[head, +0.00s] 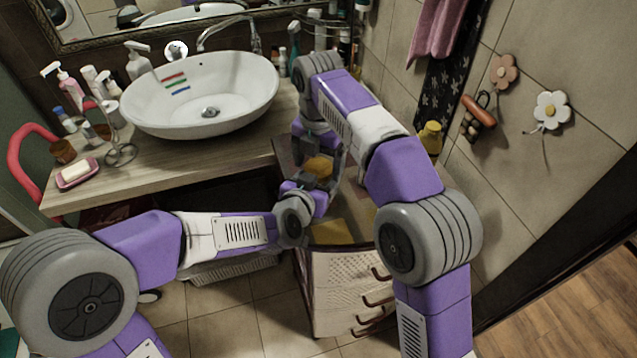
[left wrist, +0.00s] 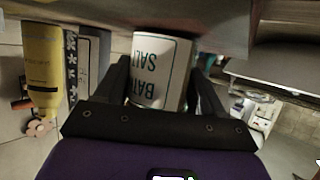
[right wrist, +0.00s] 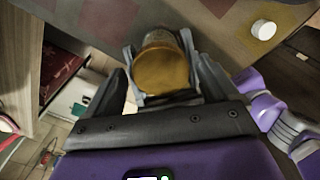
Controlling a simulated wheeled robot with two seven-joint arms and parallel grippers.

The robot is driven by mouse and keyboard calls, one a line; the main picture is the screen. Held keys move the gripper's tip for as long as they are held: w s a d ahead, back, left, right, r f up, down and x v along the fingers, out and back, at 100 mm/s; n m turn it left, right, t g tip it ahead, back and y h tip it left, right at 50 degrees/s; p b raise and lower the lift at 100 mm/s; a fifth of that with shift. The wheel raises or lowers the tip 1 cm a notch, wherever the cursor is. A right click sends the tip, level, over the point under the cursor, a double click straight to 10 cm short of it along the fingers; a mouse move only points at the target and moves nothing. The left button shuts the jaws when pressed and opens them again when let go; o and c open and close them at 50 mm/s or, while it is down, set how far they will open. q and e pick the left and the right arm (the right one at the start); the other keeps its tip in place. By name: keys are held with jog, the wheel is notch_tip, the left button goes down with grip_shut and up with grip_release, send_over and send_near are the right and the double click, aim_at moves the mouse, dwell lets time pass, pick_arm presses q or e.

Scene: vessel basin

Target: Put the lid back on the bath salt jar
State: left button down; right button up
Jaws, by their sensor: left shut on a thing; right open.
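The bath salt jar (left wrist: 158,70) has a white label with dark lettering, upside down in the left wrist view. My left gripper (left wrist: 160,85) is shut around the jar's sides; it also shows in the head view (head: 312,188). A flat amber-brown disc, seemingly the lid (right wrist: 163,68), is at the top of the jar between the left gripper's fingers. It shows small and orange in the head view (head: 318,166). My right gripper (right wrist: 165,78) is open, its fingers apart on either side of the disc. Whether the lid is fully seated cannot be told.
The jar is above or on the drawer cabinet (head: 335,285) beside the counter (head: 200,160). A small white round thing (right wrist: 263,29) sits on the cabinet top. A yellow bottle (left wrist: 43,70) stands near the wall. A basin (head: 205,95), bottles and a soap dish (head: 77,174) occupy the counter.

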jog(key=shift+c, duration=0.5)
jog(key=c, duration=1)
jog(key=m, duration=0.6)
jog(key=shift+m, duration=0.3)
jog(key=o, duration=1.2)
jog(key=shift+r, duration=2.25)
jog(key=shift+c, duration=0.5)
